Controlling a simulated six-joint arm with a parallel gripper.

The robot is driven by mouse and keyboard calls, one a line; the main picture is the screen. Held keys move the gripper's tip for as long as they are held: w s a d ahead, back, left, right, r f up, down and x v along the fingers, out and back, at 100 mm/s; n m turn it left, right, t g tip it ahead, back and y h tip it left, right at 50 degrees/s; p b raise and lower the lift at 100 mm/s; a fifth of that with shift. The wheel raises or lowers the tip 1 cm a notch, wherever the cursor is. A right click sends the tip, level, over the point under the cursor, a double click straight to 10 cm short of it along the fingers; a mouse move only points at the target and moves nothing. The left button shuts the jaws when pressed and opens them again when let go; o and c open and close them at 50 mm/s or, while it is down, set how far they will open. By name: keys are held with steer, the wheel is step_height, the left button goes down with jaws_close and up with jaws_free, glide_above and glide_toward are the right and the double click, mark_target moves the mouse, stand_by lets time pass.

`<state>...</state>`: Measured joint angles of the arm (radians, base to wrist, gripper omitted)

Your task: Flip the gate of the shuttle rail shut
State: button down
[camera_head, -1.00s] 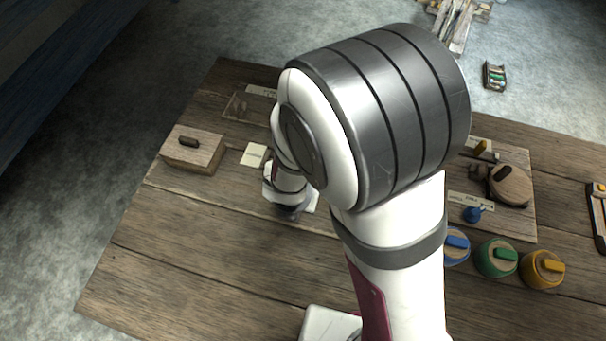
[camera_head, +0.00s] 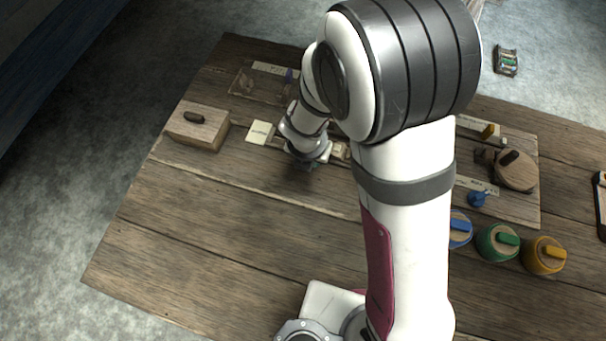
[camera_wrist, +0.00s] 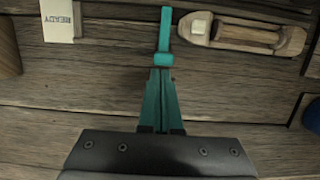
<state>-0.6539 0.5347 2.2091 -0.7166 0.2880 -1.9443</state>
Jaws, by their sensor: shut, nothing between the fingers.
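My gripper (camera_wrist: 163,65) is shut and empty, its teal fingers pointing at the boards in the wrist view. In the head view my gripper (camera_head: 308,166) is low over the table's middle, partly behind its own wrist. The wooden shuttle (camera_wrist: 280,40) with its brown bobbin lies just right of the fingertips. In the head view a small part of the shuttle (camera_head: 341,151) shows beside my wrist. I cannot clearly make out the rail's gate or how it stands; my arm and fingers cover part of this area.
A READY card (camera_wrist: 58,20) lies left of the fingers. A wooden block (camera_head: 198,130) with a dark handle stands at the left. Blue (camera_head: 458,230), green (camera_head: 497,243) and yellow (camera_head: 545,256) round pots stand at the right, near a wooden disc (camera_head: 516,172). The front left table is clear.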

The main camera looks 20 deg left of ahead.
steer(key=s, duration=0.3)
steer(key=shift+s, duration=0.35)
steer(key=v, duration=1)
